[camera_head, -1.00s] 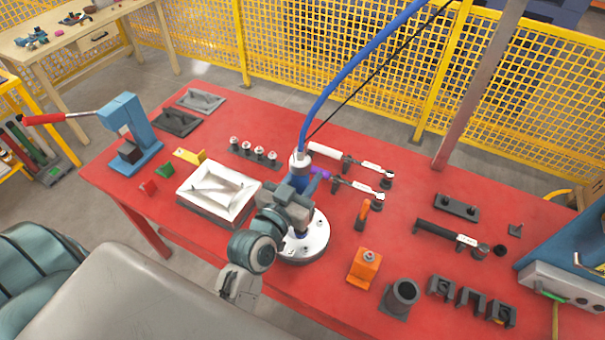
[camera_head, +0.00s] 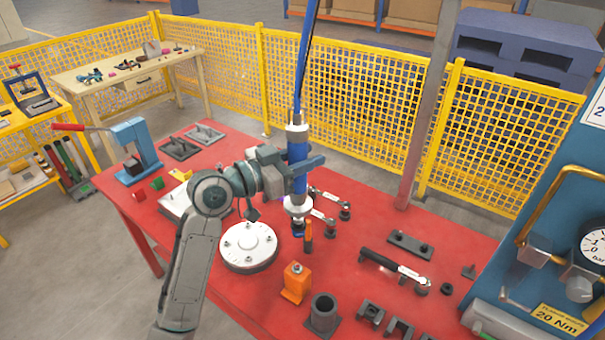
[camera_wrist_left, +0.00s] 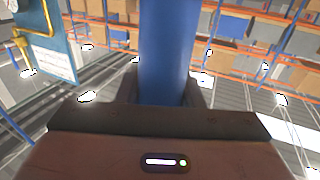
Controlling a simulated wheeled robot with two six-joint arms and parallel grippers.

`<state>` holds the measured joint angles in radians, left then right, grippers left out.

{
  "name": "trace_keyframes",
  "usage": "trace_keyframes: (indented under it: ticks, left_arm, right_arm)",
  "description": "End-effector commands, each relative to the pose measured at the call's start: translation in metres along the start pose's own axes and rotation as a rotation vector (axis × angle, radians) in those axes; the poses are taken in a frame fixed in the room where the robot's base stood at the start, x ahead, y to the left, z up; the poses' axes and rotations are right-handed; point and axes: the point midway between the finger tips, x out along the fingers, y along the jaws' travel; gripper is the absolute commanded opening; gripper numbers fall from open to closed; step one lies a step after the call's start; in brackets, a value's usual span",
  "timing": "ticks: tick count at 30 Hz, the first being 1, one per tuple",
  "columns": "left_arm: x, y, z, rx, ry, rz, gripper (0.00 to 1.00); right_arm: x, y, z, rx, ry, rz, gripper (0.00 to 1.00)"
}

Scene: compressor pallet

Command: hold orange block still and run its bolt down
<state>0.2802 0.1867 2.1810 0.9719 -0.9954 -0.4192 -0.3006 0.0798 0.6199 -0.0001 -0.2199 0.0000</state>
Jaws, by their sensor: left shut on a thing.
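The orange block (camera_head: 295,285) stands on the red table (camera_head: 225,307) near its front edge, with a grey bolt (camera_head: 297,267) upright in its top. My left gripper (camera_head: 300,168) is shut on the blue hanging driver (camera_head: 297,143) and holds it roughly upright, above the table and behind the block. In the left wrist view the driver's blue body (camera_wrist_left: 165,50) stands between the fingers. The driver's lower end is over the small tools, apart from the bolt. My right gripper is not in view.
A white round flange (camera_head: 248,246) lies left of the block. A dark hollow cylinder (camera_head: 322,313) stands close on its right. A small orange-handled tool (camera_head: 308,236) stands behind it. A torque wrench (camera_head: 395,268) lies to the right, and a blue gauge panel (camera_head: 575,190) stands at far right.

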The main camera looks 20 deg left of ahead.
Motion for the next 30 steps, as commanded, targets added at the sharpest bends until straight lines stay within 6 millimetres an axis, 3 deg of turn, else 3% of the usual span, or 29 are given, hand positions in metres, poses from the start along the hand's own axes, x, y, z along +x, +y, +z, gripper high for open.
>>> trace_keyframes:
  ticks: [16, 30]
  left_arm:
    - [0.000, 0.000, -0.004, 0.002, 0.002, 0.011, 0.00]
    - [0.000, 0.000, 0.025, 0.002, 0.002, 0.011, 0.00]
  right_arm:
    - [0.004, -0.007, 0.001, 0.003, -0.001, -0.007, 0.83]
    - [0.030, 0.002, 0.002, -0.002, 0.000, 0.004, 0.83]
